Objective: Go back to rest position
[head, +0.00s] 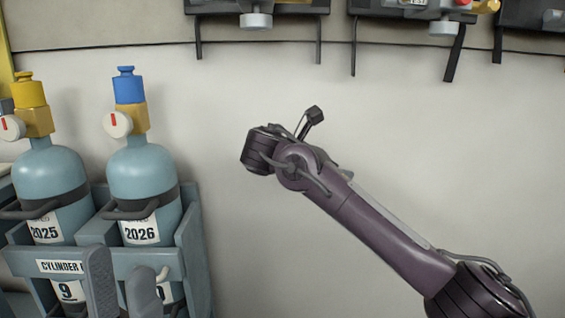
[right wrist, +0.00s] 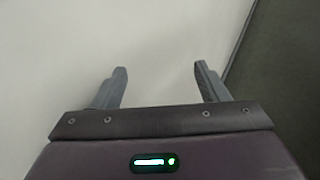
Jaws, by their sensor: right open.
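My left gripper (head: 120,268) shows at the bottom left of the head view. Its two grey fingers point up and stand apart, with nothing seen between them, in front of the cylinder rack. My right arm comes in from the right in the head view and reaches up in front of the pale wall; its jaws cannot be made out there. In the right wrist view my right gripper (right wrist: 160,78) is open and empty, its two grey fingers wide apart against a plain pale surface.
Two blue-grey cylinders, 2025 (head: 48,185) with a yellow top and 2026 (head: 145,180) with a blue top, stand in a blue-grey rack (head: 193,240) at left. Breathing sets (head: 257,12) hang along the top. A dark surface (right wrist: 285,100) lies right in the wrist view.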

